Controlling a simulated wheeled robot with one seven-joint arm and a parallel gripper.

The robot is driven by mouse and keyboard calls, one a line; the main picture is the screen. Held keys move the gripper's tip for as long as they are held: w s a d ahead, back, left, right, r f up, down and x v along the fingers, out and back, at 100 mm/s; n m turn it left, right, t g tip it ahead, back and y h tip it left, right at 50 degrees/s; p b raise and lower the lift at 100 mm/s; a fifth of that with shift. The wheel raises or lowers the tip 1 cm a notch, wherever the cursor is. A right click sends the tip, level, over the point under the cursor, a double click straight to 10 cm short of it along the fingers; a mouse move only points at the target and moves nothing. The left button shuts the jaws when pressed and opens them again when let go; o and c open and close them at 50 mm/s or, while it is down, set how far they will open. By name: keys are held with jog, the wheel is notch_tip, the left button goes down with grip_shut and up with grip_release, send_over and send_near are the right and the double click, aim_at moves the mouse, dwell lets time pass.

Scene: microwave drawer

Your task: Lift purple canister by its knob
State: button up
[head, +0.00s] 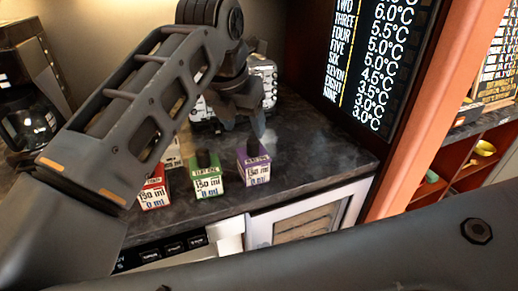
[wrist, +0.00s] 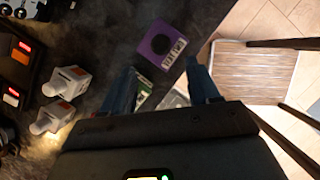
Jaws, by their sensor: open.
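The purple canister (head: 257,171) stands upright on the dark counter, the rightmost of a short row, with a white label on its front. Its dark knob (head: 254,147) is on top. I cannot tell the exact height gap to the knob.
A green canister (head: 207,182) and a red canister (head: 154,195) stand to the left of the purple one. A grey machine (head: 262,85) is behind my gripper. The counter's front edge is close, above a white-framed drawer front (head: 300,222). Bare counter (head: 325,150) lies to the right.

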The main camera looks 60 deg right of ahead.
aim_at(251, 141)
jog(key=p+x, duration=0.2)
jog(key=x, duration=0.5)
jog(key=shift+d, duration=0.3)
grip_shut()
dwell(0.4)
